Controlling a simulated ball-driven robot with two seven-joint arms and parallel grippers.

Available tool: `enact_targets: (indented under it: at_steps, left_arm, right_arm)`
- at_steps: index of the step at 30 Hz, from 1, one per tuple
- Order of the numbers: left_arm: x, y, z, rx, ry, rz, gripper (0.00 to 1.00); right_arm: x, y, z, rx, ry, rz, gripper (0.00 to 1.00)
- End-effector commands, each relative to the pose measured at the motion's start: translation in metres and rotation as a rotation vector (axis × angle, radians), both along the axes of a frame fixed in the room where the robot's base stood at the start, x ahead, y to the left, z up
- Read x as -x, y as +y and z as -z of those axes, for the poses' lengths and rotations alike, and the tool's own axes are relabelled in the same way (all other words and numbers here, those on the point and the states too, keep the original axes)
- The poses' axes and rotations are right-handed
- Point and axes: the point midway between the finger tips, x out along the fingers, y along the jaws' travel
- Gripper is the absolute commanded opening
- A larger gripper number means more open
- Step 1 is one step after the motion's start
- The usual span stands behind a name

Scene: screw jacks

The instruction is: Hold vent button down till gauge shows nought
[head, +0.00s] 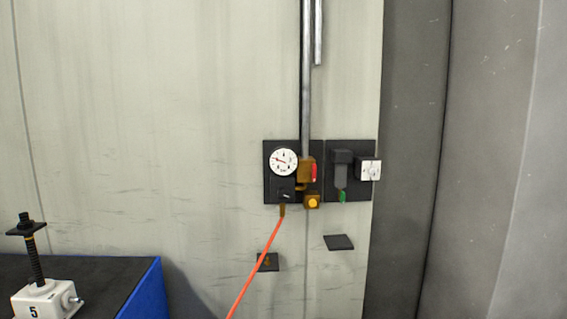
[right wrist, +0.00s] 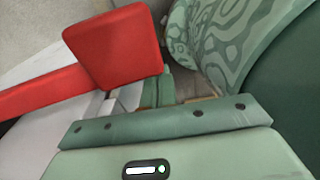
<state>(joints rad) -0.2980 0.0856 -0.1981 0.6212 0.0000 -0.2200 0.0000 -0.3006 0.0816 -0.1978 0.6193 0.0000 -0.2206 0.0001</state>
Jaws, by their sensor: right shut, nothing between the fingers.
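The round white gauge (head: 284,161) is on a dark wall panel in the head view. Its red needle points to the left of the dial; the figures are too small to read. A yellow round button (head: 312,202) sits on a small brown block below and right of the gauge, with nothing touching it. It looks like the vent button. My right gripper, which I take to be the red parts (right wrist: 118,50) in the right wrist view, is shut and empty, in front of my own green body. My left gripper is out of view.
An orange hose (head: 256,266) hangs from below the gauge. A brown valve block with a red part (head: 313,171) is beside the gauge. A second panel (head: 341,175) has a white-faced dial (head: 369,169). A black-topped blue bench (head: 110,272) with a screw jack (head: 45,298) stands lower left.

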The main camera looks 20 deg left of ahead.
Motion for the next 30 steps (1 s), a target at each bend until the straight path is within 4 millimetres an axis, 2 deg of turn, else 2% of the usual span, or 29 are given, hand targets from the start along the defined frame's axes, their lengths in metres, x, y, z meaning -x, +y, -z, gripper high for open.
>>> enact_targets:
  at_steps: [1, 2, 3, 30]
  left_arm:
    - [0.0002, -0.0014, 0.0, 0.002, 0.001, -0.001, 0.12]
    - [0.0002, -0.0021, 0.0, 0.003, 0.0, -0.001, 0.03]
    - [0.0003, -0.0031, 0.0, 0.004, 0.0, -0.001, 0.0]
    - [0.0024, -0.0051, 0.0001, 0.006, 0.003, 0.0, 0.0]
  right_arm:
    - [-0.0002, 0.0006, 0.0, -0.001, -0.001, 0.0, 0.0]
    - [-0.0003, 0.001, 0.0, -0.001, -0.001, 0.001, 0.0]
    - [-0.0003, 0.0017, 0.0, -0.002, 0.0, 0.001, 0.0]
    - [-0.001, 0.0021, -0.0001, -0.003, -0.002, -0.002, 0.0]
